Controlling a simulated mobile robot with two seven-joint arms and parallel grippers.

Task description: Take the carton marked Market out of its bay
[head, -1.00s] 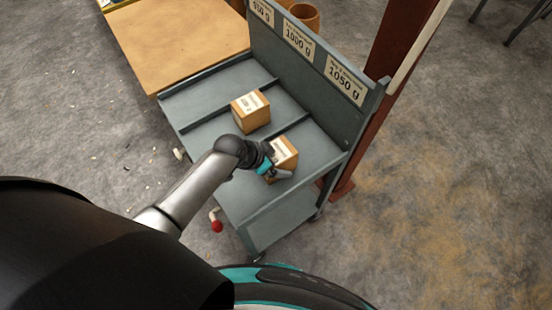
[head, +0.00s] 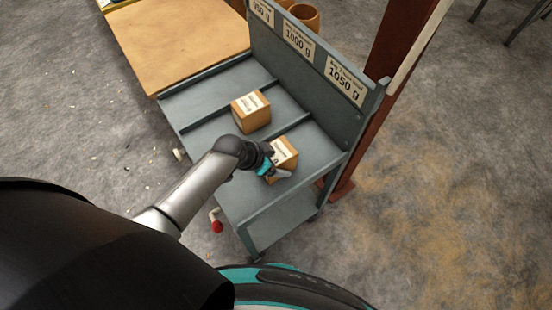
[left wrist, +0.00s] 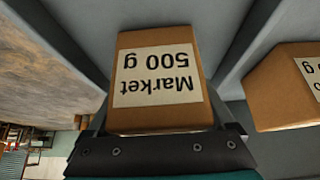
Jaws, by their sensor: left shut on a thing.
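The Market carton (left wrist: 160,62), brown with a white label reading "Market 500 g", fills the middle of the left wrist view, its text upside down. In the head view this carton (head: 286,152) is in the near bay of the grey cart, in line with the 1050 g sign. My left gripper (head: 276,172) is shut on its near side and partly covers it. I cannot tell whether the carton is clear of the bay floor. My right gripper is not in view.
A second carton (head: 251,111) stands in the middle bay, beyond a low divider (head: 295,124). The cart's back panel (head: 315,62) carries weight signs. A wooden table (head: 180,40) adjoins the far end. A dark red post (head: 380,95) stands behind the panel.

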